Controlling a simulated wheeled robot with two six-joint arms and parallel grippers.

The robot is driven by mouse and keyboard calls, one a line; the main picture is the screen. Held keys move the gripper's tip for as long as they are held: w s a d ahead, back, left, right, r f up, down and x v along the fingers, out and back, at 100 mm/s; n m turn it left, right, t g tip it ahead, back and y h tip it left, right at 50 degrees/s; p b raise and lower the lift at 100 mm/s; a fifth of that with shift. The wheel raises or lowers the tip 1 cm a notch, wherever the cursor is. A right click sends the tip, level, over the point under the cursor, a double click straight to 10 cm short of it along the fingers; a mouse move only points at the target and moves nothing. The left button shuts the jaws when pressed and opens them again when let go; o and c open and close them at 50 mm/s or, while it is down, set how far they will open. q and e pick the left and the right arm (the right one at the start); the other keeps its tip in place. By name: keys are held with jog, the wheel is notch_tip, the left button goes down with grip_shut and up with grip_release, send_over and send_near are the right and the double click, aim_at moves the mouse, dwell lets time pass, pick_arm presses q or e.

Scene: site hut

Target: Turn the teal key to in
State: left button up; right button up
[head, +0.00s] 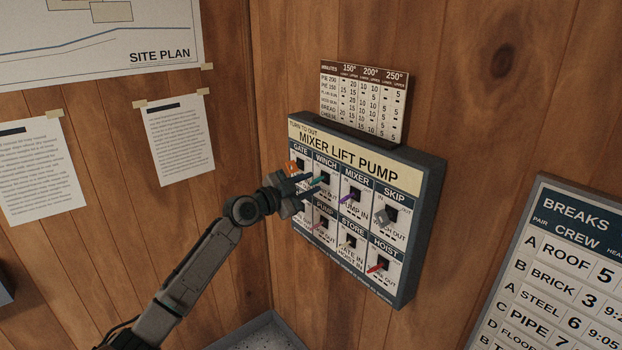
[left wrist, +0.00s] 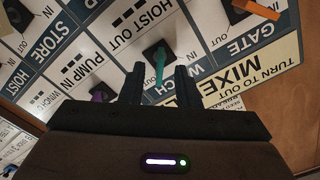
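The teal key (head: 318,181) sits in the lock under the WINCH label on the wall panel (head: 419,226). In the left wrist view the teal key (left wrist: 159,66) stands out from its dark square lock, its grip pointing toward my gripper. My left gripper (head: 311,184) is at the panel's left side, in front of this lock. In the left wrist view its two dark fingers (left wrist: 159,84) are apart, one on each side of the key's end, with gaps showing on both sides. My right gripper is out of view.
A grey key (head: 381,217) and a red key (head: 376,268) are further right. A chart (head: 365,100) stands above the panel.

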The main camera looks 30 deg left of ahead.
pick_arm(q)
jog(key=shift+w+d, duration=0.25)
jog(key=shift+w, duration=0.4)
jog(key=shift+c, duration=0.4)
grip_shut()
